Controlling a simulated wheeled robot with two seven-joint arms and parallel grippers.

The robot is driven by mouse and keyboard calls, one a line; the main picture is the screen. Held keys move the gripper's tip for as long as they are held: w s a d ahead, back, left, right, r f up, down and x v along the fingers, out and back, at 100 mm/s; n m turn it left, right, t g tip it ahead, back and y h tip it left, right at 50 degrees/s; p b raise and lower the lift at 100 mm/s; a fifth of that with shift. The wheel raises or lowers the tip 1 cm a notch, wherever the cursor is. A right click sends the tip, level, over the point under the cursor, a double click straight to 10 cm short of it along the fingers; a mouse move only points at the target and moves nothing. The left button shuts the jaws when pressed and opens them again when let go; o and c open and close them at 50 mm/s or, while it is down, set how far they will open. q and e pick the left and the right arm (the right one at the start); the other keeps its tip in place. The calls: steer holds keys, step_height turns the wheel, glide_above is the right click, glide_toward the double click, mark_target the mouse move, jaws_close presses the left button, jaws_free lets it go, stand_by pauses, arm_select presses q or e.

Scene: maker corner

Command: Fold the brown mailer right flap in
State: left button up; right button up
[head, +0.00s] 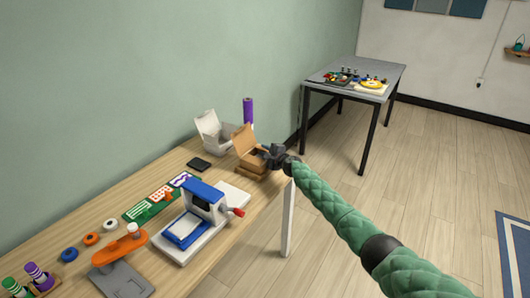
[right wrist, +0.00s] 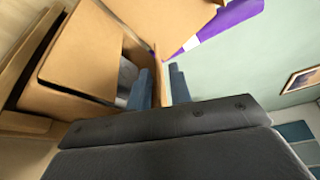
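The brown mailer (head: 246,142) is an open cardboard box with its lid raised, near the far end of the workbench. Its right side faces my right gripper (head: 272,154). In the right wrist view the brown mailer (right wrist: 85,55) fills the upper left, with a grey item partly visible inside. My right gripper (right wrist: 161,88) has its two blue-grey fingers apart, with a thin upright cardboard edge, seemingly the right flap (right wrist: 157,70), between them. A narrow gap shows beside that edge. My left gripper is not in view.
A white open mailer (head: 212,130) and a purple roll (head: 248,112) stand behind the brown one. A black flat item (head: 199,163) lies to its left. A blue-and-white press (head: 195,215) stands nearer on the workbench (head: 75,222). A grey table (head: 350,75) stands apart.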

steer(key=shift+f, duration=0.1)
steer(key=r+p, duration=0.1)
steer(key=p, duration=0.2)
steer(key=shift+w+m+g, duration=0.1)
steer(key=shift+m+g, duration=0.3)
steer(key=shift+w+r+m+p, duration=0.1)
steer(key=shift+m+p, duration=0.2)
steer(key=shift+p, duration=0.15)
steer(key=shift+w+d+r+m+g+p, duration=0.15)
steer(key=shift+m+g+p, duration=0.15)
steer(key=shift+m+p, duration=0.15)
